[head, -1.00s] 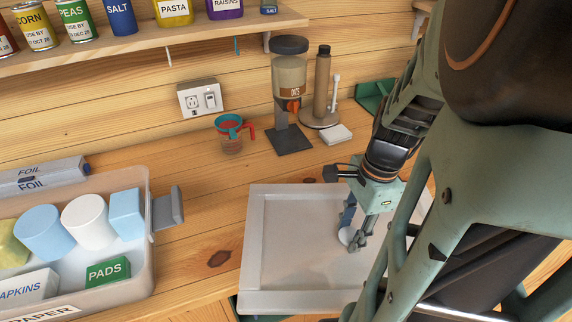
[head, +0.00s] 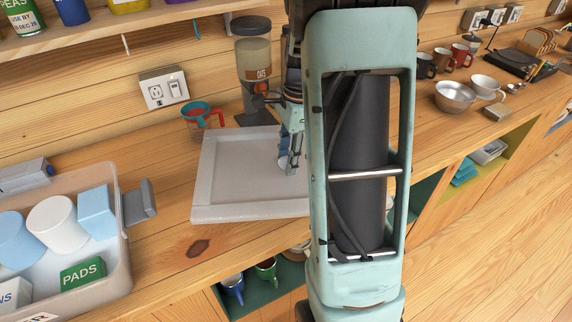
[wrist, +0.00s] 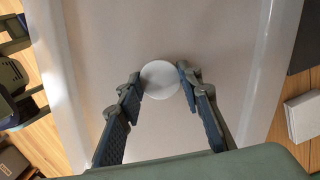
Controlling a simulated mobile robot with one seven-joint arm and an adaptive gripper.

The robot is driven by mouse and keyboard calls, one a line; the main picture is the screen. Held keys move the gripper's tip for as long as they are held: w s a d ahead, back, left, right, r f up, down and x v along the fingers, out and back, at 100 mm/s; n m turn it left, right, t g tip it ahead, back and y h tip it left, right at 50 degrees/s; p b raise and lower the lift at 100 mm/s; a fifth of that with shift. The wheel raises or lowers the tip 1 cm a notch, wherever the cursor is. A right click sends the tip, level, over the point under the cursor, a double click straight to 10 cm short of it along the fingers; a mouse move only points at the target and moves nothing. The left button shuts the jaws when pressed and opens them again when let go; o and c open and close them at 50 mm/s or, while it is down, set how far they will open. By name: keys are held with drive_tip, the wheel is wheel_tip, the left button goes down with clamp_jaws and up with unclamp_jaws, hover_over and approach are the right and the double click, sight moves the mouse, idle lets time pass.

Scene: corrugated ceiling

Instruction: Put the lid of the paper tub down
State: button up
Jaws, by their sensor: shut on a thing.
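The lid (head: 235,185) is a large pale rectangular panel with a raised rim, over the wooden counter. My gripper (head: 288,162) is shut on the lid's round white knob, and the knob (wrist: 160,80) shows between the two fingers in the wrist view. The lid looks roughly level. I cannot tell whether it touches the counter. The paper tub (head: 122,262) stands open at the left in the head view, holding a white roll, blue packs and a green PADS box. My arm hides the lid's right side in the head view.
A red-and-teal measuring cup (head: 197,118) and an oats dispenser (head: 253,65) stand just behind the lid. In the wrist view a white block (wrist: 303,117) lies beyond its right edge. Bare counter (head: 160,195) shows between tub and lid. Bowls and mugs stand farther right.

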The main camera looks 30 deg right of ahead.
wheel_tip(320, 180, down, 4)
drive_tip(key=b, duration=0.3)
drive_tip(key=shift+w+r, duration=0.1)
drive_tip(key=shift+r, duration=0.15)
drive_tip(key=o, duration=1.3)
drive_tip(key=r, duration=0.4)
drive_tip(key=d+r, duration=0.1)
drive_tip(key=r, duration=0.3)
drive_tip(key=r+p, duration=0.1)
drive_tip(key=r, duration=0.3)
drive_tip(key=shift+d, duration=0.25)
